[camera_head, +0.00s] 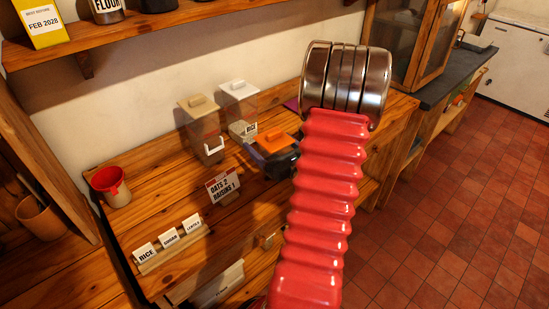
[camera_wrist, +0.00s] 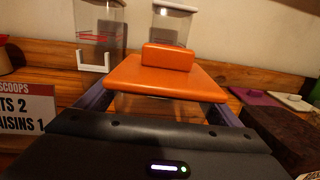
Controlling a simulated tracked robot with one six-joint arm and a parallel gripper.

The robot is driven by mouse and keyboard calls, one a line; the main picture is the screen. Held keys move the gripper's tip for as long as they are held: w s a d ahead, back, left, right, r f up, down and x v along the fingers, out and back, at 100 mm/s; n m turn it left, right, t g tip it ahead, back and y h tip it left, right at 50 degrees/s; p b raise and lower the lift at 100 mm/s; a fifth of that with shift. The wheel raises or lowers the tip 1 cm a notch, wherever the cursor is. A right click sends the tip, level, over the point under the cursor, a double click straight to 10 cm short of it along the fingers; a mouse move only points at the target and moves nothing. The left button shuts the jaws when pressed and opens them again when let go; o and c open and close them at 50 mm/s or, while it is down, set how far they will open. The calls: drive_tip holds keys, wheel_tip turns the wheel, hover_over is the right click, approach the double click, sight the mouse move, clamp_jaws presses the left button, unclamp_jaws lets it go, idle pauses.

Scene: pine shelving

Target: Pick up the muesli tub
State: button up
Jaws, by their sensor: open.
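A clear tub with an orange lid (camera_head: 274,138) stands on the pine worktop; its lid fills the middle of the wrist view (camera_wrist: 165,78). No label shows on it, so I cannot tell by name whether it is the muesli tub. My gripper (camera_wrist: 160,101) is open, with one dark finger on each side of this tub below the lid. I cannot tell whether the fingers touch it. In the head view my gripper (camera_head: 274,157) is partly hidden by my red arm.
Two clear canisters, one beige-lidded (camera_head: 199,107) and one white-lidded (camera_head: 239,89), stand close behind. A sign reading "OATS 2 RAISINS 1" (camera_head: 222,185) stands to the left. A shelf (camera_head: 150,25) hangs above.

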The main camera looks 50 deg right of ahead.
drive_tip(key=shift+c, duration=0.7)
drive_tip(key=c, duration=1.2)
